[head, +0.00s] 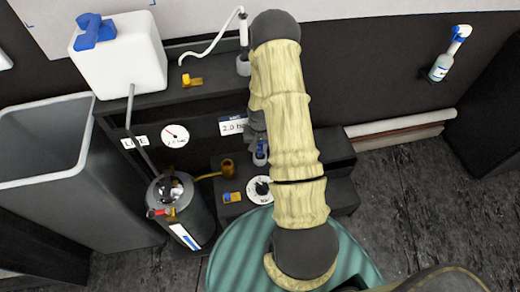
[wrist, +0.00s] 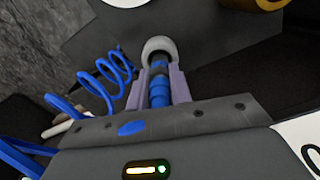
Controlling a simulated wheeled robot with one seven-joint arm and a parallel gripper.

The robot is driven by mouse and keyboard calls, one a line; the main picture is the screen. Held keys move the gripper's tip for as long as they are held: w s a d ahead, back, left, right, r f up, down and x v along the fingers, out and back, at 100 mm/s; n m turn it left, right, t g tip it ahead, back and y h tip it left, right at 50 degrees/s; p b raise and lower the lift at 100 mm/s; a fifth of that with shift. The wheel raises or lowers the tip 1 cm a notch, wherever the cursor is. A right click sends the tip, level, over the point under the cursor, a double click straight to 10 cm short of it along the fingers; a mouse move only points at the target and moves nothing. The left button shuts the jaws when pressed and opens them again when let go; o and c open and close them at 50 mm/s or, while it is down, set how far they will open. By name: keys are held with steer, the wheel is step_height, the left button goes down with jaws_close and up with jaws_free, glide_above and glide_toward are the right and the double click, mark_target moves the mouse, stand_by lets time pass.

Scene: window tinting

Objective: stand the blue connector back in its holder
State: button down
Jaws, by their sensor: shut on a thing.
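The blue connector (wrist: 158,95) is upright between the two purple-grey fingers of my gripper (wrist: 157,88) in the wrist view. My gripper is shut on it. Its dark far end lines up with the opening of a round pale grey holder (wrist: 160,44). I cannot tell how far the end sits inside the holder or whether it is just short of it. In the head view the blue connector (head: 261,147) shows small beside my arm, above the low dark step. My gripper there is mostly hidden by the arm.
A blue coiled hose (wrist: 105,75) lies left of the fingers. A large grey bin (head: 50,150) is at left. A spray bottle (head: 448,58) hangs at right.

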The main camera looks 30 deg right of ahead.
steer(key=shift+f, duration=0.8)
steer(key=shift+f, duration=0.2)
steer(key=c, duration=1.3)
jaws_free()
steer(key=shift+o, duration=0.2)
steer(key=shift+r, duration=0.1)
step_height(320, 180, up, 12)
steer(key=shift+r, duration=0.15)
